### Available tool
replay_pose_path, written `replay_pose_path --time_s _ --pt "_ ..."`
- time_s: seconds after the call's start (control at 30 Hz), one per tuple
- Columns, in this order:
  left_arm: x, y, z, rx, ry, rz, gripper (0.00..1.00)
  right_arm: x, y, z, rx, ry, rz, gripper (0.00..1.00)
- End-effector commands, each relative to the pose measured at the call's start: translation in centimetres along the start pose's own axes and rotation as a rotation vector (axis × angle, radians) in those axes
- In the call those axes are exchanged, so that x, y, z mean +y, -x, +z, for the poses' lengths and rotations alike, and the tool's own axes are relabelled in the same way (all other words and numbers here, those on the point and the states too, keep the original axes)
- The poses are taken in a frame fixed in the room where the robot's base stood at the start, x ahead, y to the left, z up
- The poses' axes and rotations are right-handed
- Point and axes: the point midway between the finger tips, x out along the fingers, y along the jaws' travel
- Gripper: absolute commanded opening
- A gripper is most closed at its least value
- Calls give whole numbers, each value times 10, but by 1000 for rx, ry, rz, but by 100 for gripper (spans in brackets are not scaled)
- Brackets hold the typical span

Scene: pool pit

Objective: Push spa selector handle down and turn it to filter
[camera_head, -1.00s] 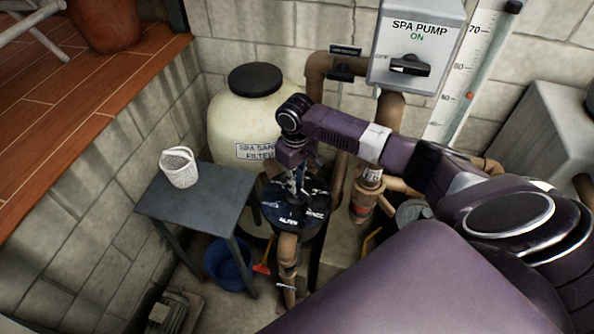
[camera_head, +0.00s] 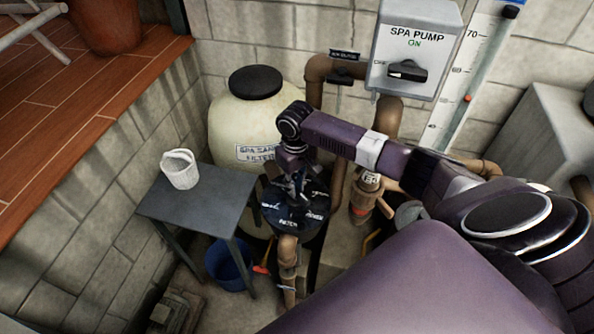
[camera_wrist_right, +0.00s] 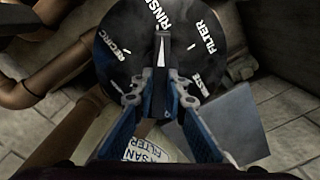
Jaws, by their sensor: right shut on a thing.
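The spa selector valve is a round black dial (camera_head: 312,210) with white lettering, in front of the spa sand filter tank. In the right wrist view its face (camera_wrist_right: 135,40) shows RECIRC at left, RINSE at top, and FILTER and WASTE at right. The selector handle (camera_wrist_right: 162,52) is dark with a white pointer tip, aimed up toward RINSE, left of FILTER. My right gripper (camera_head: 298,190) is over the dial, and in the wrist view its blue-grey fingers (camera_wrist_right: 162,92) are shut on the handle. The handle is mostly hidden in the head view. My left gripper is out of view.
The cream filter tank (camera_head: 232,125) stands behind the dial. A dark table (camera_head: 190,207) with a white basket (camera_head: 180,170) is at left, a blue bucket (camera_head: 228,265) below. Brown pipes (camera_head: 320,85) and the spa pump box (camera_head: 418,50) are behind my right arm.

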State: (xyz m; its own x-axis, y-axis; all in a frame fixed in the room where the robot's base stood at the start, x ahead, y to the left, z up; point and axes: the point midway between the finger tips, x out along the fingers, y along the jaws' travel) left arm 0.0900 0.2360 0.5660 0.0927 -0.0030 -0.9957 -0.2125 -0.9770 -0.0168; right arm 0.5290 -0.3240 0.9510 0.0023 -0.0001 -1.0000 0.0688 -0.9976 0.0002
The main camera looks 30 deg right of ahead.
Motion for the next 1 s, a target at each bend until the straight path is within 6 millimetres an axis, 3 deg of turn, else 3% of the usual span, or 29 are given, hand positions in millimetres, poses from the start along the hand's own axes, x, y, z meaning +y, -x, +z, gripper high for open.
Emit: replay_pose_path --time_s 0.6,0.93,0.97,1.0 --pt "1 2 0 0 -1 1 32 -2 -3 3 -8 -861 0 0" --pt "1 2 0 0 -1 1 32 -1 -3 3 -8 -935 2 0" --pt "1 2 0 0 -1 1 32 -1 -3 3 -8 -935 2 16" --pt "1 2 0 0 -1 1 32 -1 -3 3 -7 -934 2 20"
